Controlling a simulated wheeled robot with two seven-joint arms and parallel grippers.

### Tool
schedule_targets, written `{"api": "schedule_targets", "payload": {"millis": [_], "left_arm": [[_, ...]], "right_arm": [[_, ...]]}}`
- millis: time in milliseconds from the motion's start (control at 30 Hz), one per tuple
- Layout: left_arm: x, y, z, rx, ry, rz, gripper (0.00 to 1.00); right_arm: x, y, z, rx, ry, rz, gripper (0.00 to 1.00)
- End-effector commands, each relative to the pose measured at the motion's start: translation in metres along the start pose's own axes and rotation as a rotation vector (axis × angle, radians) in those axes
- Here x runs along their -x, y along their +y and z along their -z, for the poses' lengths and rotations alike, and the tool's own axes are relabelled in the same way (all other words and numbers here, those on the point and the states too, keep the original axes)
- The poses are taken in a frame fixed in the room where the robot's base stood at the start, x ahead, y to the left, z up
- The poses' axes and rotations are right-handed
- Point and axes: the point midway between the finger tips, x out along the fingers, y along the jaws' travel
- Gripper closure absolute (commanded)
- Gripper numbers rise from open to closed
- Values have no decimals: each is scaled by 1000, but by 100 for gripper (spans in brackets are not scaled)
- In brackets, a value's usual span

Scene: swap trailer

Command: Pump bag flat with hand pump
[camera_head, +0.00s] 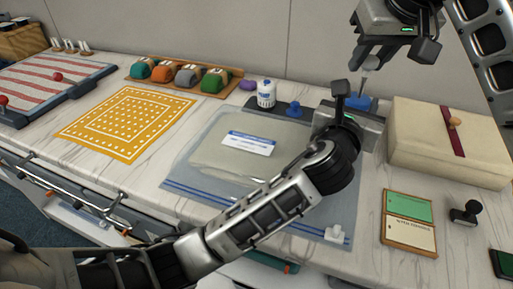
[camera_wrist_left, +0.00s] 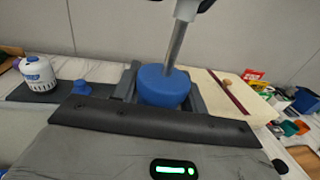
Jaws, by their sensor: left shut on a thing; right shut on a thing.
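A clear bag (camera_head: 195,185) with a blue edge lies on the counter around a pale, low bulge (camera_head: 205,155) with a white label (camera_head: 249,143). My left gripper (camera_head: 355,103) is shut on the blue body of the hand pump (camera_head: 364,103); the left wrist view shows this blue body (camera_wrist_left: 163,87) between the fingers. The pump's underside is hidden.
A white canister (camera_head: 266,94) and a blue knob (camera_head: 293,109) stand on a dark mat behind the bag. A cream box (camera_head: 455,145) is close on the right, with a green-and-cream card (camera_head: 409,222) and a stamp (camera_head: 466,212) before it. A yellow mat (camera_head: 125,124) lies left.

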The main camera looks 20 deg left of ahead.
Motion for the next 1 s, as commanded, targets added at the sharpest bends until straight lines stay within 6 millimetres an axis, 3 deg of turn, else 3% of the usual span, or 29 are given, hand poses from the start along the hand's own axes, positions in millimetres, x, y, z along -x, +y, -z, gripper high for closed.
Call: {"api": "schedule_targets", "payload": {"millis": [500, 667, 1000], "left_arm": [[0, 1, 3, 1, 7, -2, 88], [0, 1, 3, 1, 7, -2, 88], [0, 1, 3, 1, 6, -2, 88]], "right_arm": [[39, 2, 22, -4, 10, -4, 84], [32, 2, 18, -4, 7, -4, 83], [-6, 2, -3, -4, 1, -4, 84]]}}
